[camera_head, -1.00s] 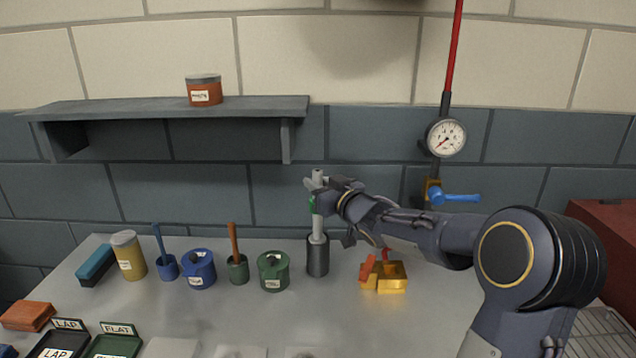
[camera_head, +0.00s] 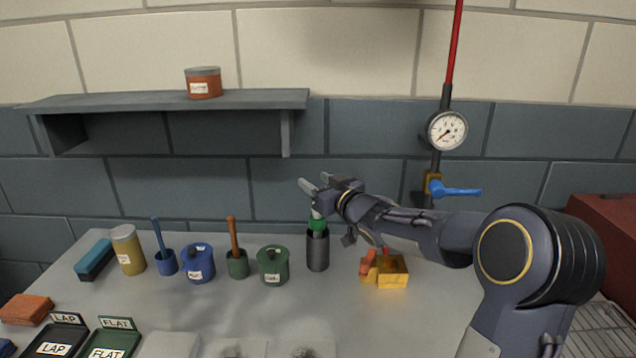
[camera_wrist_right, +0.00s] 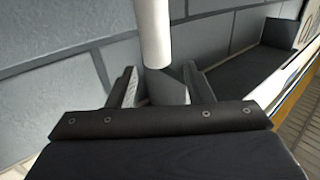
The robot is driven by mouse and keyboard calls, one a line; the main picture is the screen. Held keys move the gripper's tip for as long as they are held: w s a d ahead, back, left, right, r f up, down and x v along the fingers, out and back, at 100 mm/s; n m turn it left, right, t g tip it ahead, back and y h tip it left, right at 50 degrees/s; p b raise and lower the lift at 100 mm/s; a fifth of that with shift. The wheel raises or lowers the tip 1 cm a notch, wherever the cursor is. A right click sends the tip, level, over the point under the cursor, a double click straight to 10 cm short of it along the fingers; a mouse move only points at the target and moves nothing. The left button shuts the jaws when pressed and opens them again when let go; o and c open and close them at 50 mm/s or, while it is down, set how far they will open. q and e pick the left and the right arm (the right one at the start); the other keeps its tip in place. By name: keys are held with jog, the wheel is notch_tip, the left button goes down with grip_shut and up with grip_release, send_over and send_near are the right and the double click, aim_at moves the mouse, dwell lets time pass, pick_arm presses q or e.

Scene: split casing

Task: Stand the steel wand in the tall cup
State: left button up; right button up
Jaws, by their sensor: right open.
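The tall dark cup (camera_head: 317,252) stands upright on the bench below my right gripper. The steel wand (camera_head: 317,212) stands in its mouth, with a green band showing at the rim and a short pale length above it. The wand's lower part is hidden in the cup. My right gripper (camera_head: 309,184) is open just above the cup, around the wand's upper end. In the right wrist view the pale wand (camera_wrist_right: 152,35) rises between the spread fingers; I cannot tell whether either finger touches it. My left gripper is not in view.
A green lidded pot (camera_head: 273,266) stands close left of the cup, with a green pot holding a brown handle (camera_head: 232,236) beyond it. A grey shelf (camera_head: 180,101) hangs above left. The front middle of the bench is fairly clear.

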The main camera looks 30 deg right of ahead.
jog(key=s, duration=0.7)
jog(key=shift+s+d+b, duration=0.3)
jog(key=shift+s, duration=0.1)
dwell(0.5)
jog(key=s+a+f+g+y, duration=0.1)
jog(key=s+a+f+g, duration=0.3)
jog(key=s, duration=0.6)
jog(key=s+a+f+m+g+p, duration=0.1)
jog(key=s+a+f+g, duration=0.3)
jog(key=s+a, duration=0.3)
jog(key=s+a+f+m+g+y, duration=0.1)
jog(key=s+a+f+g, duration=0.3)
jog(key=s, duration=0.8)
jog(key=shift+s+a+f+y+p, duration=0.3)
jog(key=shift+s+a+f, duration=0.1)
jog(key=shift+a+f, duration=0.7)
jog(key=shift+a+r, duration=0.15)
